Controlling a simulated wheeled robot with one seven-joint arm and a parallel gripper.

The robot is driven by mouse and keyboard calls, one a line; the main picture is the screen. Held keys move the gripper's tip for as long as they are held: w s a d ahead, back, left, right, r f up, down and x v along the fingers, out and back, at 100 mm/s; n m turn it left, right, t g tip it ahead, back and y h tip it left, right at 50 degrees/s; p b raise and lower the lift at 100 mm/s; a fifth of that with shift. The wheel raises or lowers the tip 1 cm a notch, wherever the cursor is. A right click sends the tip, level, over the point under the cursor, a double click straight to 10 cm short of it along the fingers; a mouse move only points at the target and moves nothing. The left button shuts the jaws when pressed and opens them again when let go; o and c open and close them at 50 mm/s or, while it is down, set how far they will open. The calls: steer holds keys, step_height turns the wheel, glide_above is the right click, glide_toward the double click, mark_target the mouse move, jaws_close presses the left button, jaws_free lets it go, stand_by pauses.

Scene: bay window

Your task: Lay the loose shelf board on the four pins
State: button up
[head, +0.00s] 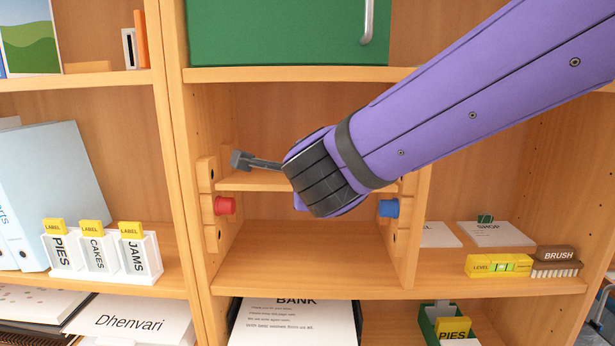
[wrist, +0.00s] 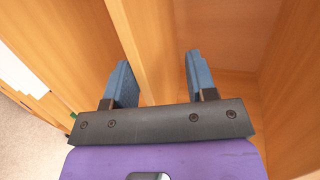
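The loose shelf board (head: 245,182) is a pale wooden board lying level across the middle bay, between notched wooden side strips. My wrist covers the middle and right of it. A red pin (head: 225,205) sticks out at the left strip and a blue pin (head: 388,208) at the right strip, both lower than the board's front edge. I cannot see the rear pins or tell whether the board touches any pin. My gripper (head: 240,160) is near the board's left end, just above it in the picture. In the wrist view its two blue-grey fingers (wrist: 155,75) are apart, with nothing clearly gripped.
The left strip (head: 207,175) and left upright (head: 173,150) stand close to my gripper. A green cabinet front (head: 270,35) is above. A yellow level (head: 498,265) and a brush (head: 555,262) lie at right. The bay floor (head: 300,260) is clear. Label holders (head: 100,252) stand left.

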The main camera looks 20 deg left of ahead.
steer(key=shift+s+r+g, duration=0.1)
steer(key=shift+r+g, duration=0.1)
steer(key=shift+g, duration=0.2)
steer(key=shift+v, duration=1.25)
steer(key=shift+v, duration=1.25)
steer(key=shift+s, duration=0.1)
steer(key=shift+v, duration=1.2)
steer(key=shift+r, duration=0.1)
